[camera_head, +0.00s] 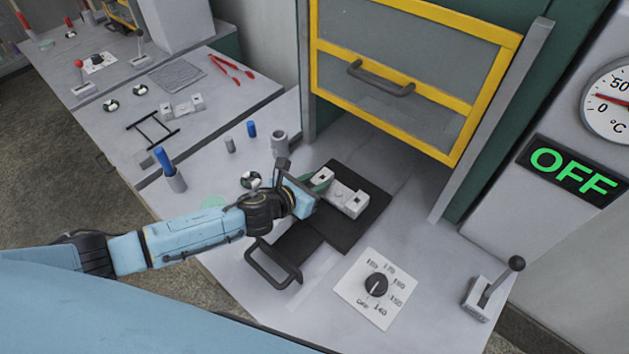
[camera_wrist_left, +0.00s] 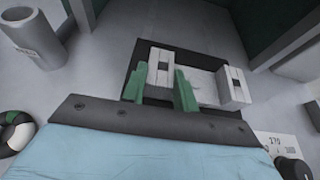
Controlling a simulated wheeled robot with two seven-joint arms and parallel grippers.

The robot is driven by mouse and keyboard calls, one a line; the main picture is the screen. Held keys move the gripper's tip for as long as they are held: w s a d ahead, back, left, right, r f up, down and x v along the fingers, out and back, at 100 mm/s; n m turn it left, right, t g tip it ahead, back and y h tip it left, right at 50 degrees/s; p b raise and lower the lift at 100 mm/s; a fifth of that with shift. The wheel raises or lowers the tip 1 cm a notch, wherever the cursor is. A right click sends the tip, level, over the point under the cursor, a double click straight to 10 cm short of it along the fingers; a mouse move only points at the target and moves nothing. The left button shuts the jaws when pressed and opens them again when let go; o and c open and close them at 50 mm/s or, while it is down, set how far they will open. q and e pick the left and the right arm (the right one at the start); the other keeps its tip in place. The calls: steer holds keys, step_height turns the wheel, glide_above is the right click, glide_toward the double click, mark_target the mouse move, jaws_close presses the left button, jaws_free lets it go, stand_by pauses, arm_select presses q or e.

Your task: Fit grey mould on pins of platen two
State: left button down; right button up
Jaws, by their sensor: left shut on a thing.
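The grey mould (camera_head: 350,202) is a pale block with a raised part at each end. It is over the black platen (camera_head: 374,215) in front of the press, and whether it rests flat or sits slightly above cannot be told. My left gripper (camera_head: 321,181) has its green fingers around the mould's left raised end. The left wrist view shows the fingers (camera_wrist_left: 160,88) astride that end, with the mould's other end (camera_wrist_left: 233,86) free to the right. The platen's pins are hidden under the mould. My right gripper is not in view.
A yellow-framed guard (camera_head: 465,125) is up behind the platen. A black handle (camera_head: 272,266) is at the platen's front. A dial panel (camera_head: 367,303), a lever (camera_head: 489,290) and a lit OFF sign (camera_head: 577,171) are at right. Grey cylinders (camera_head: 279,143) stand at back left.

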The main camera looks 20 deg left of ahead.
arm_select(q)
steer(key=shift+f, duration=0.4)
stand_by(0.7)
steer(key=c, duration=1)
jaws_free()
steer(key=shift+f, duration=0.1)
steer(key=v, duration=1.3)
steer(key=shift+s, duration=0.15)
